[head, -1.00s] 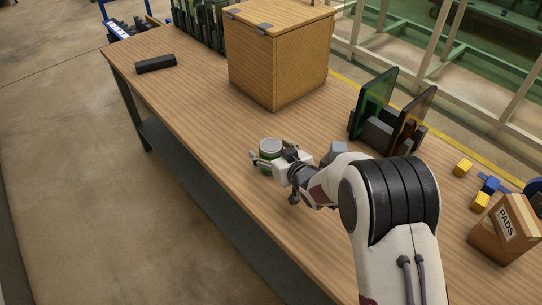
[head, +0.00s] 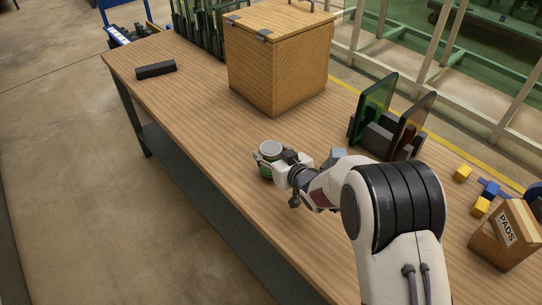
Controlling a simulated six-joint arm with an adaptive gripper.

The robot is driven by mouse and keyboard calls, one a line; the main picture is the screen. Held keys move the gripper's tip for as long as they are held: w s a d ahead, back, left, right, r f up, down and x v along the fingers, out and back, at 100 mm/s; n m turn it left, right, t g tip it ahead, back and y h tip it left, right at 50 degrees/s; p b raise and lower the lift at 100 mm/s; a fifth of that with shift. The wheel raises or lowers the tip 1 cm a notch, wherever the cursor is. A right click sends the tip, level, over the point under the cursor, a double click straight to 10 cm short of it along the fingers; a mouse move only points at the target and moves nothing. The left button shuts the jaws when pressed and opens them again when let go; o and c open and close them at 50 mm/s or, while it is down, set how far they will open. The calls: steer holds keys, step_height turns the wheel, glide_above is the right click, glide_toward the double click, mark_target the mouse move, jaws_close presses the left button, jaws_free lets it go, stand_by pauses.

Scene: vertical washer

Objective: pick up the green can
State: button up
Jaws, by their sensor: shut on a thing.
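The green can (head: 269,149) has a pale silver lid and stands upright near the front edge of the wooden table (head: 190,110). Its lower part is partly hidden by my gripper. My gripper (head: 268,162) reaches in from the right and is shut on the can, with its fingers around the can's sides. I cannot tell whether the can's base touches the table.
A wooden box (head: 278,65) stands behind the can. A rack with glass panes (head: 376,110) and a small grey block (head: 338,155) are to the right. A PADS box (head: 506,235) and yellow blocks (head: 462,173) lie far right. A black bar (head: 156,69) lies at left.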

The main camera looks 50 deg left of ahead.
step_height(320, 180, up, 9)
steer(key=shift+f, duration=0.1)
stand_by(0.4)
